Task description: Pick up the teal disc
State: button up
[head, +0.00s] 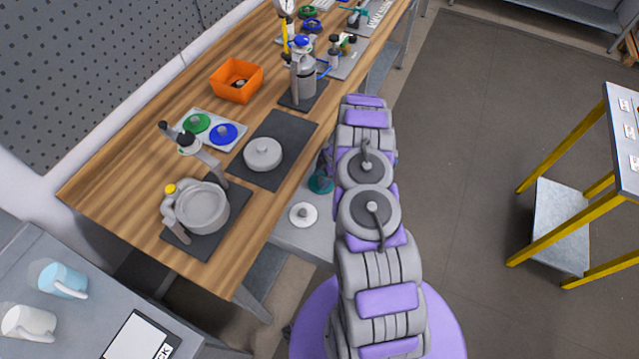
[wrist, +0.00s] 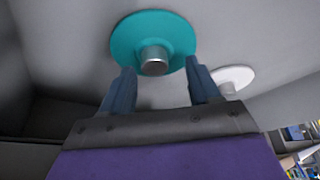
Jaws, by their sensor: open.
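The teal disc (wrist: 152,32) lies flat on a grey surface in the wrist view, with a short silver knob (wrist: 154,60) at its middle. In the head view the teal disc (head: 320,183) is partly hidden behind my arm, on the lower shelf beside the wooden bench. My gripper (wrist: 158,78) is open and empty. Its two blue fingers point at the disc, one on each side of the knob and a little short of it. My gripper is hidden in the head view by my arm.
A white disc (wrist: 232,78) lies to the right of the teal one; it also shows on the shelf in the head view (head: 303,214). The wooden bench (head: 232,262) stands above the shelf. A yellow-legged table (head: 560,235) stands at right, with open floor between.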

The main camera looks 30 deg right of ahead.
jog(key=shift+a+f, duration=0.35)
jog(key=shift+f, duration=0.05)
jog(key=shift+w+d+f, duration=0.2)
jog(key=shift+w+d, duration=0.05)
jog(key=shift+d, duration=0.5)
jog(key=c, duration=0.4)
jog(key=shift+a, duration=0.2)
jog(key=c, duration=0.5)
grip_shut()
jog(key=shift+d, duration=0.1)
jog(key=shift+s+r, duration=0.1)
